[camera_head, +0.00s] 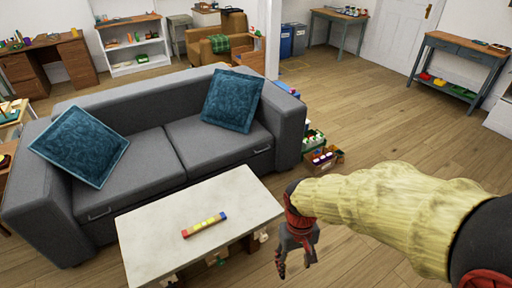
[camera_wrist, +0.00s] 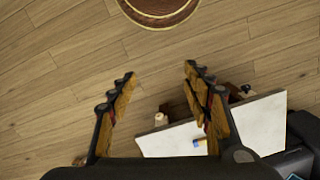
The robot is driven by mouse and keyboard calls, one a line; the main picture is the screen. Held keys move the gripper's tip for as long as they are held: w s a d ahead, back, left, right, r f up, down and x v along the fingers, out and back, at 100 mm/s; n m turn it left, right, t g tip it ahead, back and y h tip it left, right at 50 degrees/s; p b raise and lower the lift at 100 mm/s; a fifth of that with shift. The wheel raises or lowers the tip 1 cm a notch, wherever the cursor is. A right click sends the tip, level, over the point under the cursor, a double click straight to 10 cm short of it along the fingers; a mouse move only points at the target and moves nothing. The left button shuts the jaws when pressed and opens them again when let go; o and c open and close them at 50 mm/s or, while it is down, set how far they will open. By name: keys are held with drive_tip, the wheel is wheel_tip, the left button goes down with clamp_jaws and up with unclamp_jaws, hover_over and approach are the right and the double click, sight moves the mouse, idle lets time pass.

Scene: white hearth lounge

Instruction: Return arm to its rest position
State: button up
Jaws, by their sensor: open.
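My arm reaches in from the right edge of the head view, wrapped in a pale yellow cover. My gripper (camera_head: 296,262) hangs downward just right of the coffee table (camera_head: 150,222). In the wrist view my gripper (camera_wrist: 160,85) has its two fingers wide apart, with nothing between them but wooden floor. The coffee table's pale top also shows in the wrist view (camera_wrist: 262,122), at the lower right behind one finger. A row of coloured blocks (camera_head: 205,225) in red, yellow and blue lies on the table, apart from my gripper.
A grey sofa (camera_head: 140,165) with blue cushions stands behind the table. Boxes of small items (camera_head: 322,158) sit on the floor by its right end. A round brown object (camera_wrist: 158,8) shows at the top of the wrist view. Open floor (camera_head: 375,125) lies beyond my arm.

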drive_tip(key=s+d+r+m+t+p, duration=0.1)
drive_tip(key=s+d+r+t, duration=0.1)
drive_tip(key=r, duration=0.5)
drive_tip(key=s+d+r+t, duration=0.2)
drive_tip(key=d+r, duration=0.1)
drive_tip(key=r, duration=0.5)
drive_tip(key=s+d+r+m+t+p, duration=0.1)
drive_tip(key=s+d+r+t, duration=0.1)
drive_tip(key=r, duration=0.6)
drive_tip(key=shift+d+m+t+p, duration=0.3)
drive_tip(key=shift+d+t+p, duration=0.05)
drive_tip(key=shift+d+t, duration=0.2)
